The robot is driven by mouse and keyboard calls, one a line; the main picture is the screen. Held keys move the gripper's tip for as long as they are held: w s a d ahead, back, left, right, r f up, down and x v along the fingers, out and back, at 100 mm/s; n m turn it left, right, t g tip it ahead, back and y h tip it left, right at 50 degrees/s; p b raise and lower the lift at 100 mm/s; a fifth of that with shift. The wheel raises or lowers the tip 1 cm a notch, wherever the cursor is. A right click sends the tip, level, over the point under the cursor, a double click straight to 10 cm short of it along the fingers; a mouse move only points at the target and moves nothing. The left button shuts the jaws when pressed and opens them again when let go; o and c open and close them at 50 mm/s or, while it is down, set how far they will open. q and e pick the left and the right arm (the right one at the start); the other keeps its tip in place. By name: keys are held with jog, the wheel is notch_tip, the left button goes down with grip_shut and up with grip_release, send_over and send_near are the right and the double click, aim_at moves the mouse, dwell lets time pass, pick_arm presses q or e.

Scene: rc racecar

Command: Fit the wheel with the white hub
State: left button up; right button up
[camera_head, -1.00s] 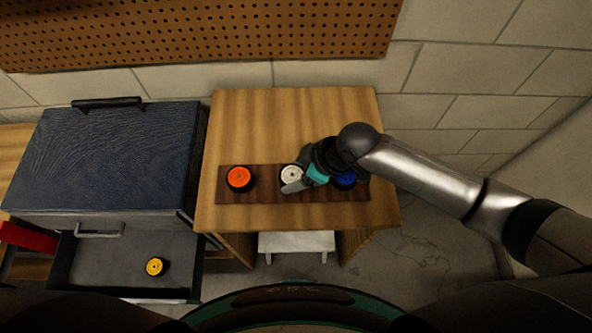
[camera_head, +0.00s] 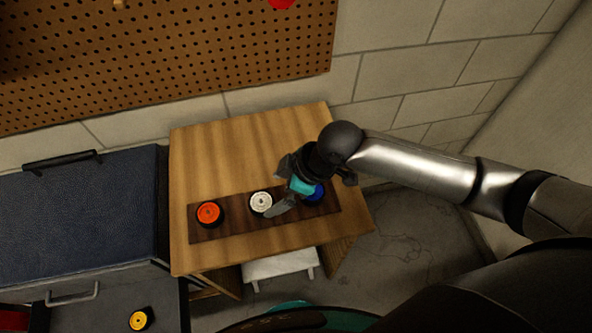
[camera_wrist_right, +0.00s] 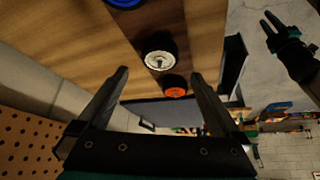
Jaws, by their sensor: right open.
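The wheel with the white hub (camera_head: 261,203) stands hub up on a dark wooden strip (camera_head: 231,222) on the wooden table, between an orange-hub wheel (camera_head: 209,213) and a blue-hub wheel (camera_head: 316,193). My right gripper (camera_head: 276,190) is open and empty, just right of the white-hub wheel. In the right wrist view the white hub (camera_wrist_right: 158,58) shows between and a little beyond the open fingertips (camera_wrist_right: 160,74), with no visible grip. My left gripper (camera_wrist_right: 272,27) appears at the top right of that view, its fingers apart and empty. No car is recognisable.
A yellow-hub wheel (camera_head: 141,319) lies in the open drawer at lower left, under a dark-topped cabinet (camera_head: 75,212). A pegboard (camera_head: 150,60) hangs behind. The table's back area (camera_head: 225,150) is clear. A white stool (camera_head: 279,266) stands below.

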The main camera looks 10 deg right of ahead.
jog(key=v, duration=0.8)
jog(key=shift+r+p, duration=0.35)
jog(key=shift+p, duration=0.05)
jog(key=shift+s+d, duration=0.1)
